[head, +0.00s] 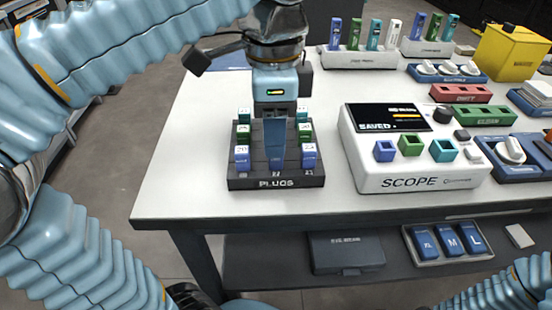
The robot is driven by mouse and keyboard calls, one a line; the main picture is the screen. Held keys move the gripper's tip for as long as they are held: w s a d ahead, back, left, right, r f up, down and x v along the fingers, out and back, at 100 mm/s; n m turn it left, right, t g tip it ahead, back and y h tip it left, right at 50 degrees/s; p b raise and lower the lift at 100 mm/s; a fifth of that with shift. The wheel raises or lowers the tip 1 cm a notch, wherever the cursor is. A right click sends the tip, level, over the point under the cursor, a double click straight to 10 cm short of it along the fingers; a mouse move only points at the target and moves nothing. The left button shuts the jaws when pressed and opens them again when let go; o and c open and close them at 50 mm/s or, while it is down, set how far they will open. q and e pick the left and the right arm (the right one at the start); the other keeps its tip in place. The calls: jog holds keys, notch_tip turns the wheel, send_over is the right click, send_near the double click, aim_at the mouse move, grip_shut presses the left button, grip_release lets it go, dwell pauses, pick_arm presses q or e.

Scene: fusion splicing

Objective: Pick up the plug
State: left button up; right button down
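A dark tray labelled PLUGS (277,183) sits near the left front of the white table. Small plugs stand in it in two columns: blue (242,156), green (243,132) and teal (243,116) on the left, and blue (308,155), green (305,133) and teal (302,117) on the right. My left gripper (275,160) points down over the middle of the tray, between the columns. Its near finger shows as a flat blue-grey plate and hides the tray's middle and whatever is behind it. I cannot tell its opening. My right gripper is out of view.
The white SCOPE box (415,183) stands right of the tray. Farther back are racks of coloured pieces (358,60), red (460,94) and green (485,115) blocks and a yellow box (513,52). A lower shelf holds a dark case (346,254) and blue L/M pieces (449,242).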

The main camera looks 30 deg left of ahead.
aim_at(276, 162)
pick_arm(q)
notch_tip(276, 162, down, 4)
jog(key=shift+d+r+b, duration=0.1)
jog(key=shift+b, duration=0.2)
jog(key=shift+c, duration=0.3)
jog(key=c, duration=0.5)
jog(key=shift+r, duration=0.1)
